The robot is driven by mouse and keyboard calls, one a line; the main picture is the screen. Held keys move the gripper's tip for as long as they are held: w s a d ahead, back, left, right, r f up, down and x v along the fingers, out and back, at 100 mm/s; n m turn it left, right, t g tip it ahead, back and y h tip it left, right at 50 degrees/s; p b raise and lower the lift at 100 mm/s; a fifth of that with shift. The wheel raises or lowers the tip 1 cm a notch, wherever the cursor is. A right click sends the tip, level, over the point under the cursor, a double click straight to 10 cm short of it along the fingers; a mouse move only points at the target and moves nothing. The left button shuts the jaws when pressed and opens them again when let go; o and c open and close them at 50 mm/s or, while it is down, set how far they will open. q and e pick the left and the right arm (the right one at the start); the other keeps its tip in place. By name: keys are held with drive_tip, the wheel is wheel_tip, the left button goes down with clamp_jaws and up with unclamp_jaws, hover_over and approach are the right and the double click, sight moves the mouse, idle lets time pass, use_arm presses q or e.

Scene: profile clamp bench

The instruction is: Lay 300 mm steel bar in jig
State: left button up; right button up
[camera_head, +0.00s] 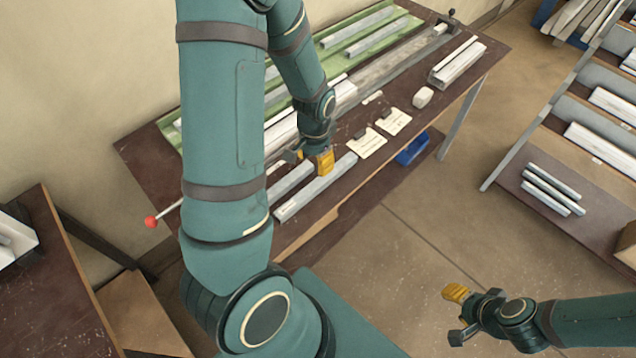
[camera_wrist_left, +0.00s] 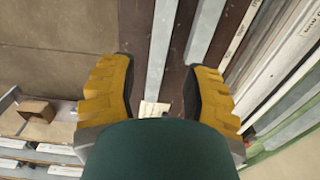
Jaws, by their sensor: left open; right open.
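Two grey metal bars lie side by side on the near part of the bench, a front bar (camera_head: 312,192) and a rear bar (camera_head: 290,181). I cannot tell which is the 300 mm one. My left gripper (camera_head: 320,163) is open and empty above the bars' right ends. In the left wrist view the front bar (camera_wrist_left: 161,45) runs between the open fingers (camera_wrist_left: 160,88), below them; the rear bar (camera_wrist_left: 207,28) lies to the right. The long grey jig (camera_head: 385,70) runs along the bench behind, partly hidden by my arm. My right gripper (camera_head: 458,294) is open and empty over the floor.
A green mat (camera_head: 330,52) with several bars lies along the back. Paper cards (camera_head: 393,122), a white block (camera_head: 423,97) and a white profile (camera_head: 458,62) sit to the right. A blue bin (camera_head: 411,150) is below the bench edge. A rack (camera_head: 560,170) stands at right.

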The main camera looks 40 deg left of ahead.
use_arm(q)
hover_over(314, 186)
wheel_tip(314, 186, down, 6)
drive_tip(key=shift+w+d+f+b, duration=0.1)
drive_tip(key=shift+d+b, duration=0.05)
drive_tip(key=shift+b, duration=0.15)
drive_tip(key=shift+f, duration=2.9)
clamp_jaws()
